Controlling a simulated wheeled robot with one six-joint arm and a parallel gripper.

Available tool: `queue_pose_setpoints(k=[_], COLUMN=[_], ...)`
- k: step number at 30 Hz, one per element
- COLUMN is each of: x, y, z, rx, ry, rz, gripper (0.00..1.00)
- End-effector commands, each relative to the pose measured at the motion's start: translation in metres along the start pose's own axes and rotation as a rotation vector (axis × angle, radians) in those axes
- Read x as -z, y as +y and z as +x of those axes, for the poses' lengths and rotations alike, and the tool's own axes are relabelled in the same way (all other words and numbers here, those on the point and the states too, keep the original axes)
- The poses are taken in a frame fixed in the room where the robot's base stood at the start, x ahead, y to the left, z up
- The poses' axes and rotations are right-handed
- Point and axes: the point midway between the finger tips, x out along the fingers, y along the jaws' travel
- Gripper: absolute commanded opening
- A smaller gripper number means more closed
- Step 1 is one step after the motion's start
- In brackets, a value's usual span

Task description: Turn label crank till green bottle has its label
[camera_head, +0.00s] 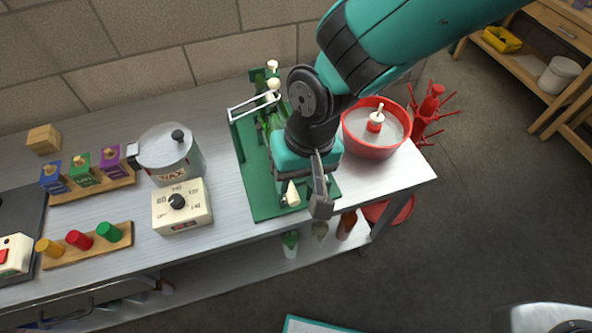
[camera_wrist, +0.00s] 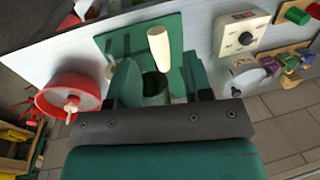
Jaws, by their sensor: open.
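The label machine stands on a green base plate (camera_head: 262,200) on the bench. Its cream crank handle (camera_head: 291,195) shows beside my gripper (camera_head: 304,190) near the plate's front edge. In the wrist view the cream handle (camera_wrist: 159,48) stands up ahead of the open jaws of my gripper (camera_wrist: 163,82); I cannot tell whether it touches a finger. Dark green glass, apparently the green bottle (camera_wrist: 155,88), shows between the jaws there. In the head view my arm hides much of the machine, and no label can be made out on the bottle.
A red tub (camera_head: 371,152) stands right of the machine, with a red bottle rack (camera_head: 430,112) beyond it. A wax pot (camera_head: 168,155) and a cream dial box (camera_head: 181,206) stand to the left. Several bottles (camera_head: 290,240) sit below the bench's front edge.

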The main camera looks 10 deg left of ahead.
Motion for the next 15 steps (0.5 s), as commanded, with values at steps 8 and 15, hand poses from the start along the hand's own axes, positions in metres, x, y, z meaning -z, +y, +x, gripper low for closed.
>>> queue_pose_setpoints(k=[8,15], x=[0.0,0.001], y=[0.001,0.001], z=[0.034,0.04], rx=[-0.001,0.0], ry=[0.0,0.002], rz=[0.003,0.002], gripper=[0.46,0.46])
